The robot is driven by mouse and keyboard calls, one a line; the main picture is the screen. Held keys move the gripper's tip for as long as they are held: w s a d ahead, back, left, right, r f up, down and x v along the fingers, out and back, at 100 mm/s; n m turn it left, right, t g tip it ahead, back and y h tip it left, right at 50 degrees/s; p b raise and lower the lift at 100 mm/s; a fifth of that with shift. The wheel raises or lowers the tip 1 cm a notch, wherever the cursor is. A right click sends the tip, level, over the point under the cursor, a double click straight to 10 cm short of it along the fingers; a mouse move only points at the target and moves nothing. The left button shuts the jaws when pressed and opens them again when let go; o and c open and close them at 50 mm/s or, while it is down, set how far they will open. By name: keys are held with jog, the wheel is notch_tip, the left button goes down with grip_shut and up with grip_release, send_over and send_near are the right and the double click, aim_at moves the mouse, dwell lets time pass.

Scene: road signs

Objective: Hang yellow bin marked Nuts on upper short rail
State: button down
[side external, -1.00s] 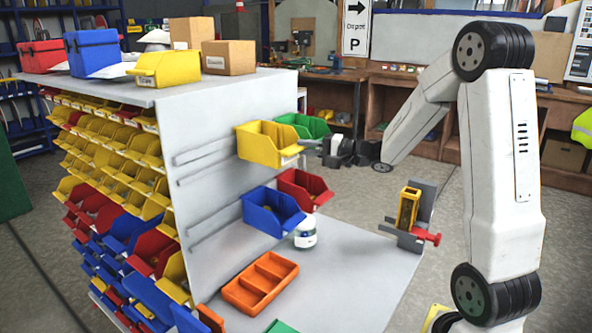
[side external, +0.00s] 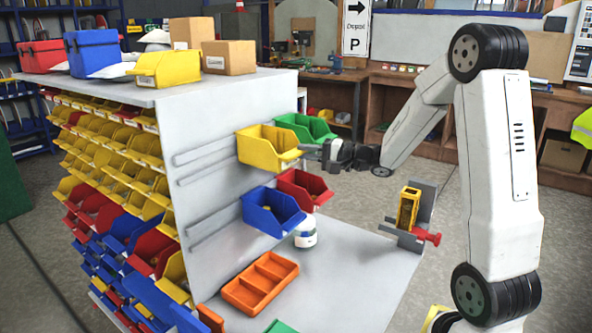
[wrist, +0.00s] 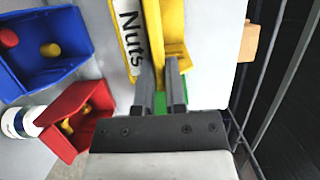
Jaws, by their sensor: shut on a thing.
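The yellow bin marked Nuts (side external: 268,149) is at the grey panel, near the right end of the upper rail strips (side external: 205,152). My gripper (side external: 312,151) is shut on its front side, to the right of it. In the wrist view the fingers (wrist: 162,88) grip a yellow edge of the bin, beside its white Nuts label (wrist: 131,40). The bin looks roughly level. Its back is hidden, so I cannot tell whether it touches the rail or hangs on it.
A green bin (side external: 305,127) is just behind the yellow one. A red bin (side external: 304,188) and a blue bin (side external: 272,212) are below it. A white bottle (side external: 305,232) and an orange tray (side external: 262,281) stand on the grey surface. Open space lies right of the panel.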

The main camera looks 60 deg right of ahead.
jog(key=c, duration=0.6)
grip_release()
jog(key=shift+s, duration=0.1)
jog(key=shift+v, duration=3.85)
